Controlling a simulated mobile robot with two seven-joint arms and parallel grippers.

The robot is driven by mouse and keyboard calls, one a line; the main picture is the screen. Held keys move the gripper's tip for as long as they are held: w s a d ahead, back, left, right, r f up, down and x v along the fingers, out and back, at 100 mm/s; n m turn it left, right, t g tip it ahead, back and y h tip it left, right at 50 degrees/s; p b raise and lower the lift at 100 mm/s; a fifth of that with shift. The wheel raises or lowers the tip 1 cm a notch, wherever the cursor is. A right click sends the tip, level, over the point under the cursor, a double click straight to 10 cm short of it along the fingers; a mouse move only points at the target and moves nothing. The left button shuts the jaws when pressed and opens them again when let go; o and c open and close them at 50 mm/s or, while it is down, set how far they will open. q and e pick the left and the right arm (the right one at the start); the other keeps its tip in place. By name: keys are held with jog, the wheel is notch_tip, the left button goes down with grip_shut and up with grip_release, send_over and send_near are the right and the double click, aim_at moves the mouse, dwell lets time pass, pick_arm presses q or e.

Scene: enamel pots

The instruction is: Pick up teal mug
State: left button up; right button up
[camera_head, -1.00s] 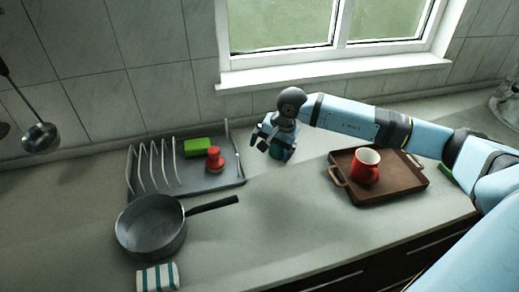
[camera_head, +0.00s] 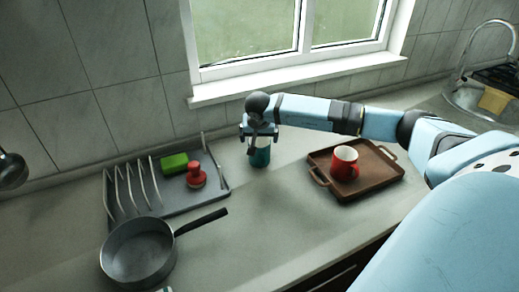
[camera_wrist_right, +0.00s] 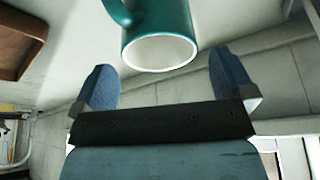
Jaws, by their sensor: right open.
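The teal mug (camera_head: 260,158) stands upright on the counter between the dish rack and the brown tray. My right gripper (camera_head: 261,136) is above it in the head view and hides its upper part. In the right wrist view the mug (camera_wrist_right: 160,30) shows with its white rim and its handle at the left. The two fingers of the right gripper (camera_wrist_right: 165,84) are spread apart with nothing between them, and the mug is just beyond the tips. My left gripper is not in view.
A brown tray (camera_head: 372,184) holding a red mug (camera_head: 344,163) is to the right. A grey dish rack (camera_head: 215,192) with a green sponge (camera_head: 174,163) and a red-topped item (camera_head: 196,175) is to the left. A frying pan (camera_head: 138,252) stands in front of it.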

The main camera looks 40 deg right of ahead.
aim_at(259, 144)
jog(key=x, duration=0.5)
jog(key=shift+s+a+f+p, duration=0.1)
jog(key=shift+f+p, duration=0.15)
jog(key=shift+p, duration=0.15)
jog(key=shift+r, duration=0.1)
jog(key=c, duration=1)
